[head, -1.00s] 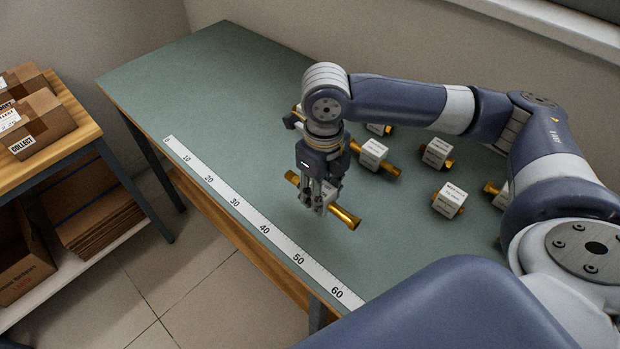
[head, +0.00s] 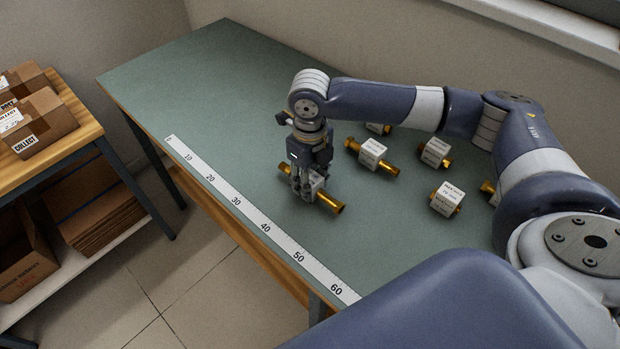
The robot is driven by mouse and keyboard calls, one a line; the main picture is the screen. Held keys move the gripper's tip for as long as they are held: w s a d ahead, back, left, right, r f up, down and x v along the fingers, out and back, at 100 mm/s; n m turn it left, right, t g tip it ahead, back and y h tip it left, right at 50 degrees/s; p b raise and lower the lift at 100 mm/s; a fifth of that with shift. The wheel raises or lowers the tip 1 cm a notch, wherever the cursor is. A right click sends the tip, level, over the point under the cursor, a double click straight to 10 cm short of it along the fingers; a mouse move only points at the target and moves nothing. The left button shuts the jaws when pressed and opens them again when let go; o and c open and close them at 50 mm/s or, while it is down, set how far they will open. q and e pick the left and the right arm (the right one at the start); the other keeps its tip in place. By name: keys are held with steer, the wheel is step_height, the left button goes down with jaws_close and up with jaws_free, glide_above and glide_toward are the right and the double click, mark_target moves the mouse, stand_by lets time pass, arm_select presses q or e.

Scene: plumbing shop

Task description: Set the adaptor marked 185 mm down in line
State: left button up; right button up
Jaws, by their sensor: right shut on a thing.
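My right gripper (head: 308,190) points down over the green table and is shut on a brass adaptor (head: 329,202) with a white label block. The adaptor lies low, at or just above the table top, with its flared end toward the lower right. Whether it touches the table I cannot tell, and its label is mostly hidden by the fingers. A white ruler strip (head: 248,209) marked 10 to 60 runs along the table's front edge, to the left of the adaptor. My left gripper is not in view.
Several other brass adaptors with white label blocks lie to the right, such as one behind the gripper (head: 371,154) and one nearer my arm (head: 446,199). The table's (head: 200,90) far left part is clear. A wooden shelf with cardboard boxes (head: 40,125) stands at left.

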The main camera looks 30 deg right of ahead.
steer(key=o, duration=1.2)
steer(key=shift+f, duration=0.1)
step_height(320, 180, up, 12)
steer(key=b, duration=0.1)
